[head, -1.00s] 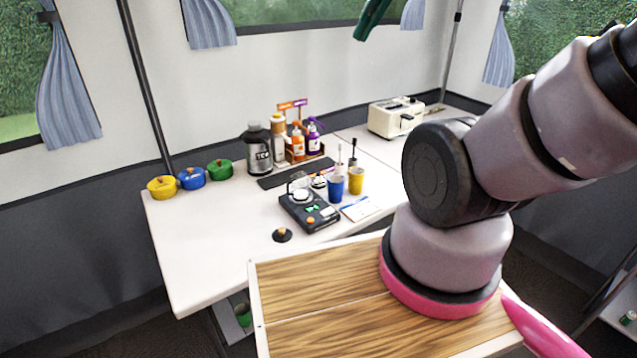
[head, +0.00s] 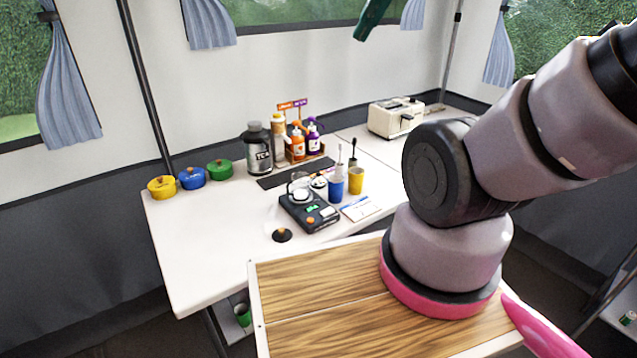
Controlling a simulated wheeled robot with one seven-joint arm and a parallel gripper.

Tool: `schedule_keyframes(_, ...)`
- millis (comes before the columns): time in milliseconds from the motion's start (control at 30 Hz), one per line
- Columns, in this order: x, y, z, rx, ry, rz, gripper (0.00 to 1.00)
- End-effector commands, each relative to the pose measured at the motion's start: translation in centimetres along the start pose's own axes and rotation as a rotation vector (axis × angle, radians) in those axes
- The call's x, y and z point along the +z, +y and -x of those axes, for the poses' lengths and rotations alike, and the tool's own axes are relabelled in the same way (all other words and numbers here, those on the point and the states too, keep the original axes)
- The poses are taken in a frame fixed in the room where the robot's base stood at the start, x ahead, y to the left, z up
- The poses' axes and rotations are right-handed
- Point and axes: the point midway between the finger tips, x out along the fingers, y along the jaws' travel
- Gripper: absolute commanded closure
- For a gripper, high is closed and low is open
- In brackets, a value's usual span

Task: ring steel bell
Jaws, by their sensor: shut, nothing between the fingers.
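My gripper (head: 371,17) shows as a dark green piece at the top edge, in front of the window and wall. It is shut and holds nothing, high above the white counter and apart from everything on it. Its upper part is out of frame. I cannot pick out the steel bell for certain. A small pale round piece (head: 319,182) sits behind the black device (head: 318,217) and is partly hidden, too small to identify. A low black disc with an orange knob (head: 282,235) lies on the counter's front part.
The white counter (head: 205,250) is clear at its front left. Yellow (head: 161,188), blue (head: 192,178) and green (head: 219,169) pots stand at its left. A steel flask (head: 257,150), bottle caddy (head: 305,153), blue cup (head: 336,189), yellow cup (head: 356,181) and toaster (head: 396,118) stand farther right.

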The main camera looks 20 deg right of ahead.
Motion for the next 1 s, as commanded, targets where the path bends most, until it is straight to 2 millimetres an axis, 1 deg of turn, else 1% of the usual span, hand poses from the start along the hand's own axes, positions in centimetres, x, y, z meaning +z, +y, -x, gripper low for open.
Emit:
schedule_keyframes(533, 0.0, 0.0, 0.0, 0.0, 0.0, 0.0, 1.0)
schedule_keyframes(667, -0.7, -0.2, -0.7, 0.005, 0.003, -0.005, 1.0)
schedule_keyframes(767, -2.2, -0.5, -2.0, 0.012, 0.01, -0.014, 1.0)
schedule_keyframes(867, -4.2, -1.0, -4.3, 0.022, 0.022, -0.029, 1.0)
schedule_keyframes(1000, -7.4, -1.6, -8.2, 0.033, 0.047, -0.056, 1.0)
